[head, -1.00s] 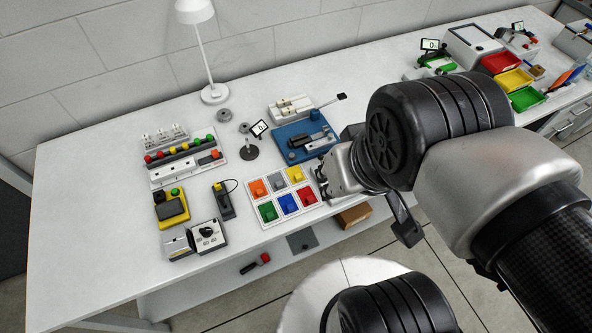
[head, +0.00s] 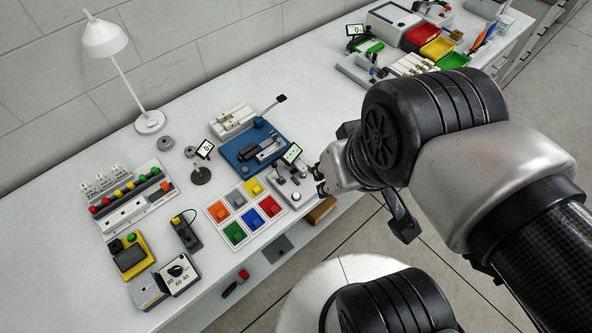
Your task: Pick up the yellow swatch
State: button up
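The yellow swatch (head: 253,187) sits in the top right cell of a white swatch tray (head: 208,212) on the bench. Orange, grey, green, blue and red swatches fill the other cells. My gripper (head: 322,180) is to the right of the tray, apart from the yellow swatch, beside a small grey device with a display (head: 291,154). Its fingers are small and partly hidden by my wrist, so I cannot tell whether they are open or shut.
A blue fixture (head: 240,150) stands behind the tray. A black handheld device (head: 186,232) and a yellow box (head: 132,255) are to the left. A white lamp (head: 150,122) stands at the back. A brown block (head: 321,211) lies near the front edge.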

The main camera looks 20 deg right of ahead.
aim_at(253, 187)
jog(key=i+l, duration=0.3)
jog(key=i+l+u, duration=0.1)
jog(key=u, duration=0.3)
jog(key=l+u, duration=0.2)
jog(key=u, duration=0.25)
jog(key=i+l+u, duration=0.1)
jog(key=u, duration=0.3)
jog(key=l+u, duration=0.1)
jog(key=u, duration=0.6)
